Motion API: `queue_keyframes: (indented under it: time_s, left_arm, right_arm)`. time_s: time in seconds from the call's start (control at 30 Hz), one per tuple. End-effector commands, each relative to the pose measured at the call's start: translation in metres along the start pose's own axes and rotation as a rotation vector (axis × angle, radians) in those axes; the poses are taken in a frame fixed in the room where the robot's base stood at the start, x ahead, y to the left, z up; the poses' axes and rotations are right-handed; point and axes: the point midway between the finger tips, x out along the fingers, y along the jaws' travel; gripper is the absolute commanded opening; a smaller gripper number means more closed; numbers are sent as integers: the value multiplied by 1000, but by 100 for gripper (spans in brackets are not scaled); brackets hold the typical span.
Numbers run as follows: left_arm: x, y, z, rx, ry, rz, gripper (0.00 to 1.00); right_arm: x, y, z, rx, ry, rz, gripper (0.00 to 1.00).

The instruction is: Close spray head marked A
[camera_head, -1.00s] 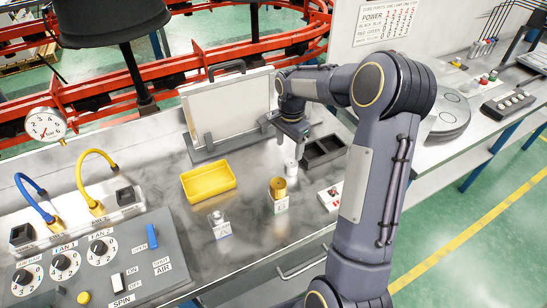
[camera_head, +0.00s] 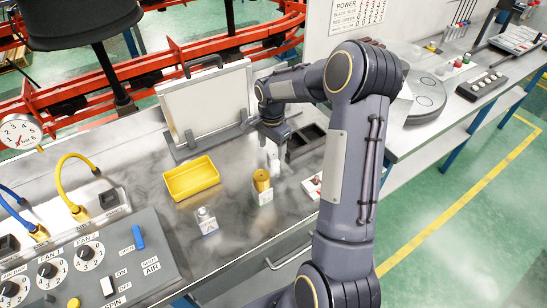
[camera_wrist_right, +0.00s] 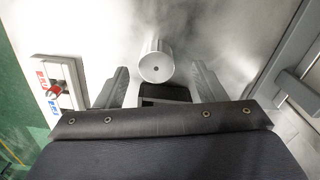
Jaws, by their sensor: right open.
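I cannot read a mark A on any part, so I cannot tell which one is the spray head. A small pale metal cylinder (camera_head: 274,163) stands on the bench just below my right gripper (camera_head: 272,137). In the right wrist view the cylinder (camera_wrist_right: 155,65) shows its round end with a small dark hole, ahead of and between the fingertips. There my right gripper (camera_wrist_right: 162,82) is open and empty, its fingers on either side. A white plate with a red part and lettering (camera_wrist_right: 57,86) lies to the left. My left gripper is not in view.
A brass cylinder (camera_head: 262,181) and a clear-topped labelled piece (camera_head: 206,221) stand near the front edge. A yellow tray (camera_head: 192,180), a dark divided box (camera_head: 305,142) and a framed panel (camera_head: 207,105) are close by. A control panel (camera_head: 95,270) fills the lower left.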

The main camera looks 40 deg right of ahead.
Motion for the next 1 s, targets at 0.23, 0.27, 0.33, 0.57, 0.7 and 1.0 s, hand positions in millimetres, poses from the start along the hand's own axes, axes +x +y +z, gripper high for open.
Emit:
queue_keyframes:
  time_s: [0.23, 0.27, 0.33, 0.57, 0.7, 1.0]
  left_arm:
    - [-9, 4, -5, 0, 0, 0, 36]
    - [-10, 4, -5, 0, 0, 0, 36]
    - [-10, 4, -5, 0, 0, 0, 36]
    - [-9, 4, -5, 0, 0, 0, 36]
    - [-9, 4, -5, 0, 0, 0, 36]
    - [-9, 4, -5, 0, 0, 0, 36]
  right_arm:
    - [34, 5, -1, 1, -2, 2, 64]
    - [36, 5, -1, 1, -1, 1, 64]
    - [39, 5, -2, 0, 0, 0, 64]
    - [39, 5, -2, 1, 0, 0, 64]
    - [39, 5, -2, 1, 0, 0, 57]
    - [39, 5, -2, 1, 0, 0, 18]
